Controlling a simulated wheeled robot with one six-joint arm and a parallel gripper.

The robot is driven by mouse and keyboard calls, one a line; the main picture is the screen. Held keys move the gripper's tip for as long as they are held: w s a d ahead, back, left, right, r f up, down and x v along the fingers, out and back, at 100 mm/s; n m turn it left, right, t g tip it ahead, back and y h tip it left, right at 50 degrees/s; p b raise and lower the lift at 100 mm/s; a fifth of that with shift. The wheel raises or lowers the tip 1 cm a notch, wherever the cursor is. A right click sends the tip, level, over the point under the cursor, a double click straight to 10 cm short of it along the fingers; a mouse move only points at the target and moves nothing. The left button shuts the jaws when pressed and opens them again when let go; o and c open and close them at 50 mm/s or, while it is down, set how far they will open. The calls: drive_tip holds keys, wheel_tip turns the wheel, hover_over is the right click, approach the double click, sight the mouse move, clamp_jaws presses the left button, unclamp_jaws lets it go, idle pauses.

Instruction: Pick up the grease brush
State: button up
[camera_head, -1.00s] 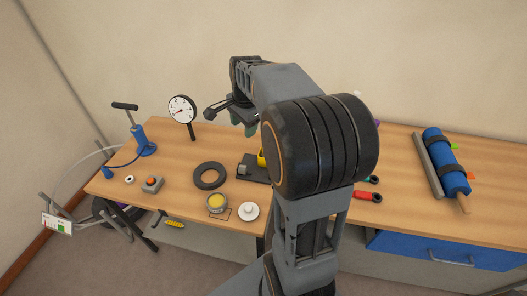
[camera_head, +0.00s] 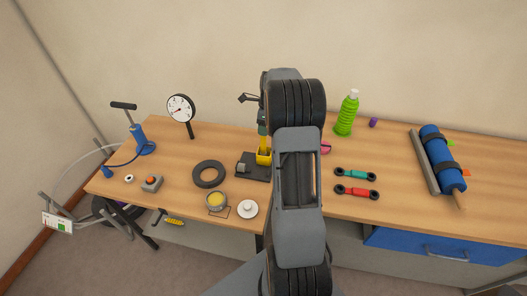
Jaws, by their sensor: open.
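I cannot surely make out the grease brush; my arm covers the middle of the bench. A round tin with yellow contents (camera_head: 216,200), perhaps grease, stands near the front edge. A yellow upright piece (camera_head: 264,157) sits on a dark base, with a teal part (camera_head: 262,130) above it, partly hidden by my arm; I cannot tell what they are. My gripper (camera_head: 246,99) is open above the back of the bench, left of my arm, with only part of its fingers showing. Nothing shows in it.
The wooden bench (camera_head: 405,205) holds a black ring (camera_head: 209,174), a gauge (camera_head: 181,108), a blue pump (camera_head: 138,136), a white round piece (camera_head: 247,209), a green bottle (camera_head: 347,113), teal (camera_head: 355,174) and red (camera_head: 357,192) tools, and a blue roll (camera_head: 443,158).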

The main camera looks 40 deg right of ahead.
sight(263, 139)
drive_tip(key=shift+w+a+f+p, duration=0.1)
drive_tip(key=shift+a+f+p, duration=0.05)
drive_tip(key=shift+f, duration=0.85)
drive_tip(key=shift+w+a+f+p, duration=0.1)
drive_tip(key=shift+f+p, duration=0.1)
drive_tip(key=shift+f, duration=0.75)
drive_tip(key=shift+w+a+f+p, duration=0.1)
drive_tip(key=shift+a+f+p, duration=0.05)
drive_tip(key=shift+f, duration=0.85)
drive_tip(key=shift+c, duration=0.3)
clamp_jaws()
